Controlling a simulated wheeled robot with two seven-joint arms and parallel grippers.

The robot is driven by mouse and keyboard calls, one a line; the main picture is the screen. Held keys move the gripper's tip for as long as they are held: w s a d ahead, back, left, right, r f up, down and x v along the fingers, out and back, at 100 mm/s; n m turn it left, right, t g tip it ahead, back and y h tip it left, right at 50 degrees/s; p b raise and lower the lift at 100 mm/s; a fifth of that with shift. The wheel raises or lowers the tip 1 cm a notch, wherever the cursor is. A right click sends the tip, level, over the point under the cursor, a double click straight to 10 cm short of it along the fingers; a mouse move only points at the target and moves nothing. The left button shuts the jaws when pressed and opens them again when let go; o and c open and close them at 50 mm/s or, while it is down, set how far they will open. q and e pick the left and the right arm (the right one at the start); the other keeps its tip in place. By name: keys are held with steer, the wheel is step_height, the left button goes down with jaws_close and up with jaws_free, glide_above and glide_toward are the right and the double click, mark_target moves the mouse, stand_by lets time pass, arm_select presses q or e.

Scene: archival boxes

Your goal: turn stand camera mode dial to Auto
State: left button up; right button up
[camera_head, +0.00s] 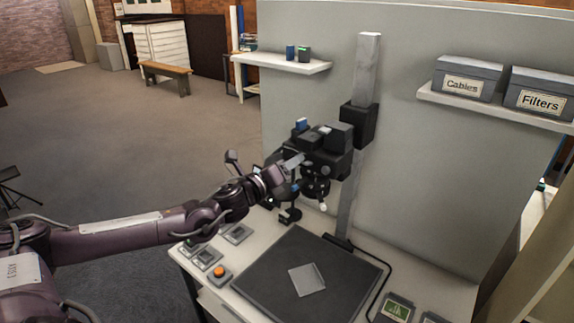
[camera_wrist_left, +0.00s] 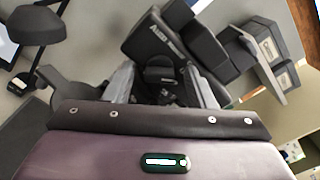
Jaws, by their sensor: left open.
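The stand camera (camera_head: 327,153) is a black camera body held on the grey upright column (camera_head: 365,75), above the copy table. It also shows as a dark, tilted box with white lettering in the left wrist view (camera_wrist_left: 165,38). My left gripper (camera_head: 294,168) is at the camera's left side. In the left wrist view its two fingers (camera_wrist_left: 163,86) are open, spread on either side of a small dark round part (camera_wrist_left: 160,73) that looks like the mode dial. Contact and the dial's markings cannot be made out. My right gripper is not in view.
A black mat (camera_head: 265,280) with a pale square sheet (camera_head: 307,279) lies under the camera. An orange button (camera_head: 219,271) and small grey panels sit at the table's left edge. Boxes labelled Cables (camera_head: 466,79) and Filters (camera_head: 540,93) stand on the right shelf.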

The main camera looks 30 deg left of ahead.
arm_select(q)
steer(key=shift+c, duration=0.3)
steer(key=c, duration=0.9)
steer(key=shift+n, duration=0.3)
steer(key=shift+n+p, duration=4.65)
steer(key=shift+n, duration=5.05)
